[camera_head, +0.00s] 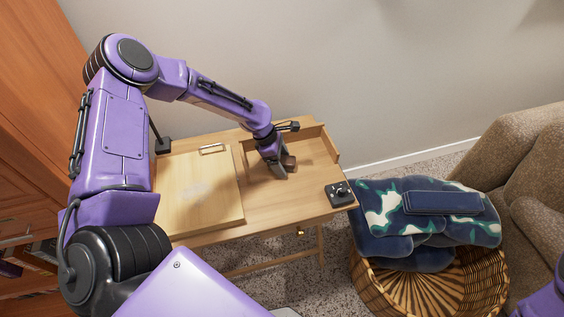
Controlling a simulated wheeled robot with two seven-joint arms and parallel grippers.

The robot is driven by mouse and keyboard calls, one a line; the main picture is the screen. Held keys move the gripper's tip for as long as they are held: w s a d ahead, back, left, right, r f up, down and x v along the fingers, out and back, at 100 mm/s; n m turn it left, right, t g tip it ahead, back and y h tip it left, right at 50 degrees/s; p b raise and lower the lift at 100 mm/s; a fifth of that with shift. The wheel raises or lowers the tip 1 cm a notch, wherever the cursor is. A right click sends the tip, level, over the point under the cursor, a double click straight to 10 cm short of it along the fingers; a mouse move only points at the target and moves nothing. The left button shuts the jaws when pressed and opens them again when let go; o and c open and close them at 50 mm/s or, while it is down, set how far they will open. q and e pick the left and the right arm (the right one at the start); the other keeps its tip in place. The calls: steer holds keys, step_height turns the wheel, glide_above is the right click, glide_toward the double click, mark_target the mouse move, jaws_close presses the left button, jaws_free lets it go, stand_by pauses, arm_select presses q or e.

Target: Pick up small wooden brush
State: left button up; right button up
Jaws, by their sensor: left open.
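My left gripper (282,171) reaches down over the wooden desk (300,197) with its fingertips low, close to the desktop. A small brown wooden thing (290,161), likely the small wooden brush, shows right at the fingers. The gripper hides much of it, so I cannot tell whether it lies between the fingers or beside them. The gripper is open. My right gripper is out of view; only a purple piece of my own shows at the bottom right corner.
A light wooden board (225,210) covers the desk's left part. A small black object (340,192) sits at the right front corner. A wicker basket (430,290) with blue patterned blankets (385,205) stands right of the desk, beside a brown sofa (535,170). The wall is behind.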

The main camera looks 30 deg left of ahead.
mark_target(286, 159)
arm_select(q)
steer(key=c, duration=1.2)
steer(key=shift+o, duration=0.2)
steer(key=shift+r+b, duration=0.1)
steer(key=shift+b, duration=0.25)
step_height(286, 159, up, 3)
steer(key=shift+w+r+p, duration=0.15)
steer(key=shift+r+p, duration=0.05)
steer(key=shift+p, duration=0.1)
steer(key=s+d+r+p, duration=0.2)
steer(key=s+d+r, duration=0.4)
steer(key=s+r, duration=0.4)
steer(key=s, duration=0.3)
